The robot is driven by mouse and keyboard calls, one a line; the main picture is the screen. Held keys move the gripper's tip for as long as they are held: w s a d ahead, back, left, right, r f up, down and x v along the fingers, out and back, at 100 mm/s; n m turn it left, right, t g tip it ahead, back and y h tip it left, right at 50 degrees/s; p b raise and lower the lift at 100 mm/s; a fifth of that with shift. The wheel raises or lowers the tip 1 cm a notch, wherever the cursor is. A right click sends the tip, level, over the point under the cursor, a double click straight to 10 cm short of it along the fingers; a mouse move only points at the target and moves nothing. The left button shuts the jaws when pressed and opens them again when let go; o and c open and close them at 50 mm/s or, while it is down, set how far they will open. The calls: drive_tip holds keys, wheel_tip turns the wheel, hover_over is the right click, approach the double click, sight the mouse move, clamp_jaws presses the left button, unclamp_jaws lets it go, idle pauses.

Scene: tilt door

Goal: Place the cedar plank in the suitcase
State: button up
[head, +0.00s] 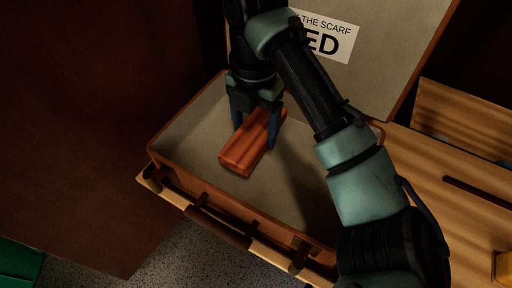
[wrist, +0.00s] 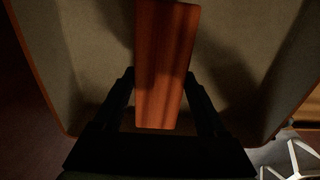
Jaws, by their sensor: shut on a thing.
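The cedar plank (head: 246,148) is a reddish-orange block with wood grain. My gripper (head: 256,130) points down and is shut on it, one finger on each side. In the wrist view the plank (wrist: 164,70) stretches away between the two dark fingers (wrist: 162,108). The suitcase (head: 185,140) is open, with a grey lining and a brown rim, and its lid (head: 390,50) stands up at the back. The plank is over the suitcase's interior; I cannot tell whether it touches the bottom. My arm covers part of the suitcase's right side.
A large dark brown panel (head: 90,120) fills the left. A label (head: 325,36) is on the lid. A green object (head: 18,262) is at lower left.

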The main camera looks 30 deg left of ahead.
sight(255, 144)
drive_tip(key=shift+f+b, duration=1.1)
drive_tip(key=shift+f, duration=1.25)
drive_tip(key=o, duration=1.5)
drive_tip(key=shift+f, duration=0.15)
drive_tip(key=shift+o, duration=0.2)
wheel_tip(255, 144, up, 12)
drive_tip(key=p, duration=0.6)
drive_tip(key=shift+p, duration=0.35)
drive_tip(key=shift+r, duration=0.2)
